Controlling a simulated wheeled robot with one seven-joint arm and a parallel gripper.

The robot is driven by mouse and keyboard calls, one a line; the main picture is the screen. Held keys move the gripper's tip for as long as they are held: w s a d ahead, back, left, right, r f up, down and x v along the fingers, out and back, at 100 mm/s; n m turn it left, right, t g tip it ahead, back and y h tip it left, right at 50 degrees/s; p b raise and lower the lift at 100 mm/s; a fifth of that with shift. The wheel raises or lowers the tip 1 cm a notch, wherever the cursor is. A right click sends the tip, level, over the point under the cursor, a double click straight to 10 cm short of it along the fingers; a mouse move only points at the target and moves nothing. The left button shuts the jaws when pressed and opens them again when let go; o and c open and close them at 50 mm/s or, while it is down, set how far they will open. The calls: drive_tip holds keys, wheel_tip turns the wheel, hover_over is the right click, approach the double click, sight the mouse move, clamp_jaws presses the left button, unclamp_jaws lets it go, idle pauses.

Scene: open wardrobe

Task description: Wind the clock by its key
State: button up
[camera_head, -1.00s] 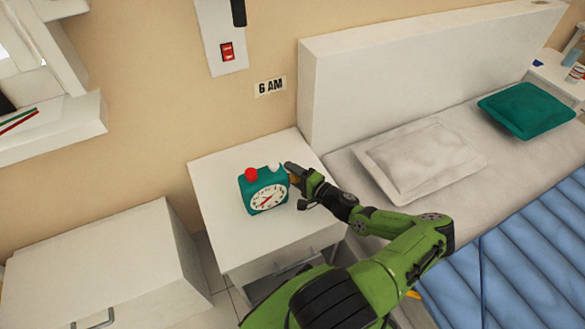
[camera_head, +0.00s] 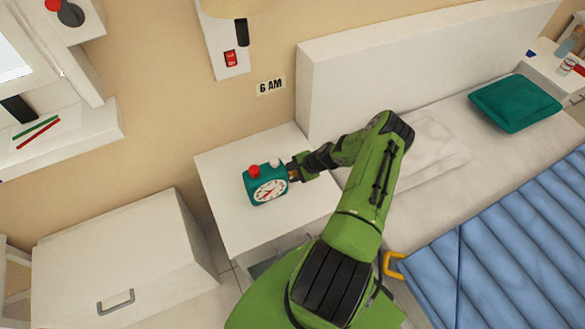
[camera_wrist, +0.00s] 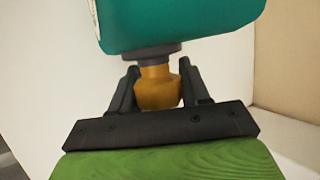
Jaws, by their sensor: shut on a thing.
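The teal clock (camera_head: 258,181) stands on the white nightstand, its white dial facing the front, with a red knob and a white knob on top. It also shows at the top of the wrist view (camera_wrist: 180,22). The yellow-brown key (camera_wrist: 157,88) sticks out of the clock's side from a dark collar. My gripper (camera_wrist: 157,92) is shut on the key, one finger on each side of it. In the head view my gripper (camera_head: 294,172) is at the clock's right side, and the key is mostly hidden there.
The white nightstand (camera_head: 228,222) has free room around the clock. A bed with a white headboard (camera_head: 400,60) and teal pillow (camera_head: 515,102) is to the right. A "6 AM" sign (camera_head: 270,85) and a red switch (camera_head: 231,58) are on the wall behind.

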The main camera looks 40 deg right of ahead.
drive_tip(key=g+b, duration=0.1)
drive_tip(key=g+y+b, duration=0.1)
drive_tip(key=g, duration=0.1)
drive_tip(key=shift+s+a+f+m, duration=0.1)
drive_tip(key=shift+f+m, duration=0.2)
drive_tip(key=shift+m, duration=0.1)
drive_tip(key=g+b, duration=0.2)
drive_tip(key=b, duration=0.1)
drive_tip(key=g+b, duration=0.1)
drive_tip(key=shift+s+f+m+g+y+b, duration=0.2)
drive_tip(key=shift+s+m+g+y+b, duration=0.05)
drive_tip(key=shift+m+g+y+b, duration=0.15)
drive_tip(key=g+b, duration=0.1)
drive_tip(key=b, duration=0.1)
drive_tip(key=g+y+b, duration=0.1)
drive_tip(key=b, duration=0.1)
drive_tip(key=shift+s+a+m+g+b, duration=0.2)
drive_tip(key=shift+s+m+g+b, duration=0.1)
drive_tip(key=shift+g+b, duration=0.1)
drive_tip(key=shift+s+a+r+g+y+b, duration=0.15)
drive_tip(key=shift+r+g+y+b, duration=0.25)
drive_tip(key=shift+g+b, duration=0.65)
drive_tip(key=shift+s, duration=0.1)
drive_tip(key=o, duration=1)
drive_tip(key=shift+c, duration=0.2)
drive_tip(key=shift+r, duration=0.1)
